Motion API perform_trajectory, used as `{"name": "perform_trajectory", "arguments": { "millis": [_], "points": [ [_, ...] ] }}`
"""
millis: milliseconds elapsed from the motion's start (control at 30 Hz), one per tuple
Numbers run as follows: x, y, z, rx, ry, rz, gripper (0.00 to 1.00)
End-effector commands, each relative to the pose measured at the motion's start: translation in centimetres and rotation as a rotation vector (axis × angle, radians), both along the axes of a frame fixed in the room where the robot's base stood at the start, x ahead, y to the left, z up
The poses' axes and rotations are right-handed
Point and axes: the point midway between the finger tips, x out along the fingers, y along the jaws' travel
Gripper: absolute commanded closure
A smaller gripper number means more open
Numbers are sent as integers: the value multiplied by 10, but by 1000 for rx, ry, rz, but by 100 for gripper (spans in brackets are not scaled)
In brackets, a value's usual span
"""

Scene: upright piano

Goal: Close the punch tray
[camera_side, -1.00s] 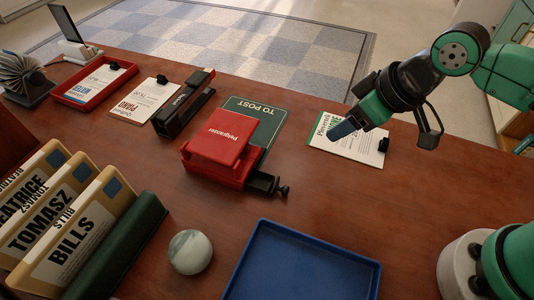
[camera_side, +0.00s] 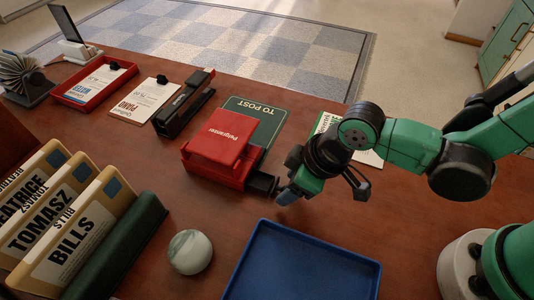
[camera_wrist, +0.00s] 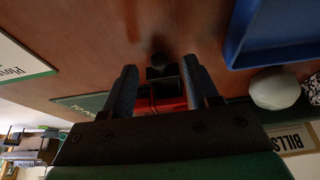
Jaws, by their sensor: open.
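The red hole punch (camera_side: 222,139) stands on the wooden desk in the side view. Its black punch tray (camera_side: 262,184) sticks out from the punch's right end. In the wrist view the tray (camera_wrist: 161,74) and its dark round knob (camera_wrist: 158,59) show between the fingers, with the red punch body (camera_wrist: 168,104) behind. My gripper (camera_side: 287,195) is low at the tray's outer end and hides the knob in the side view. In the wrist view my gripper (camera_wrist: 159,68) is open, one finger on each side of the tray. I cannot tell whether either finger touches it.
A blue tray (camera_side: 305,262) lies in front of my gripper and a pale ball (camera_side: 190,252) to its left. A green TO POST mat (camera_side: 262,114) lies by the punch. A black stapler (camera_side: 184,104) stands behind left. A clipboard (camera_side: 368,157) is partly behind my arm.

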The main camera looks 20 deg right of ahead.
Motion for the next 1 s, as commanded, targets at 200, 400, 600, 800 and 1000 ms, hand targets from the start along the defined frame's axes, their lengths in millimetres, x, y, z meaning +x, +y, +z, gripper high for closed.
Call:
{"name": "perform_trajectory", "arguments": {
  "millis": [200,400,600,800,1000],
  "points": [
    [2,2,-8,0,0,0,46],
    [2,2,-8,0,0,0,46],
    [2,2,-8,0,0,0,86],
    [2,2,-8,0,0,0,100],
    [2,2,-8,0,0,0,100]
  ]
}}
